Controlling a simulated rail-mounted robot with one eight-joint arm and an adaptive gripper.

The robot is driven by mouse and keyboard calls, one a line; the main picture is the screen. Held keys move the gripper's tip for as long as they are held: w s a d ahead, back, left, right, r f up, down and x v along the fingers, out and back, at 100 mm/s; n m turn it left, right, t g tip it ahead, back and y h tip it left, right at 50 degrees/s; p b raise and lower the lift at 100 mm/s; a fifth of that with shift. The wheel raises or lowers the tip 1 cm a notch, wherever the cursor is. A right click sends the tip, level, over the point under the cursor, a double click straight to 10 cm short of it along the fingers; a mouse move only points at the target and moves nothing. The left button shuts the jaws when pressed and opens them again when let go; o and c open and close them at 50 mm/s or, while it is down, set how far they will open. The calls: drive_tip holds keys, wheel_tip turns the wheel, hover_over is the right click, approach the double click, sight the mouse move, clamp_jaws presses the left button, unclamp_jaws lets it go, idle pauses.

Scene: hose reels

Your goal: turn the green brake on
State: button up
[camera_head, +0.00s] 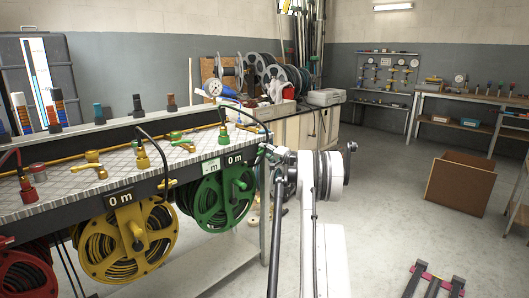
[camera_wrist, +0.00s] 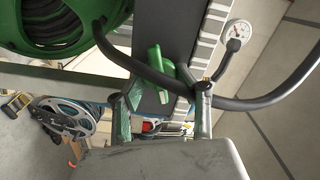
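The green hose reel (camera_head: 213,204) hangs under the bench at its right end, beside a "0 m" sign (camera_head: 234,160). In the wrist view, the reel's green rim (camera_wrist: 118,14) fills the upper left. A green lever-like part (camera_wrist: 156,62) sits on the dark beam, ahead of my gripper (camera_wrist: 162,108); I cannot tell for certain that it is the brake. The gripper fingers are spread on either side of the view below that part, with nothing visibly held. In the head view, my gripper (camera_head: 270,152) is at the bench's right end, partly hidden by my wrist.
A black hose (camera_wrist: 255,100) arches across, close to the fingers. A pressure gauge (camera_wrist: 236,33) stands to the right. The yellow reel (camera_head: 128,240) and red reel (camera_head: 25,272) hang further left. Several coloured valves line the bench top (camera_head: 60,192). Open floor (camera_head: 390,225) lies right of my arm.

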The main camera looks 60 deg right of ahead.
drive_tip(key=shift+c, duration=1)
drive_tip(key=shift+f+m+p, duration=0.1)
drive_tip(key=shift+m+p, duration=0.4)
drive_tip(key=shift+m, duration=1.5)
drive_tip(key=shift+c, duration=0.2)
drive_tip(key=o, duration=1.1)
drive_tip(key=s, duration=0.4)
drive_tip(key=s+a, duration=0.1)
drive_tip(key=s, duration=0.3)
drive_tip(key=s+a, duration=0.1)
drive_tip(key=s, duration=0.3)
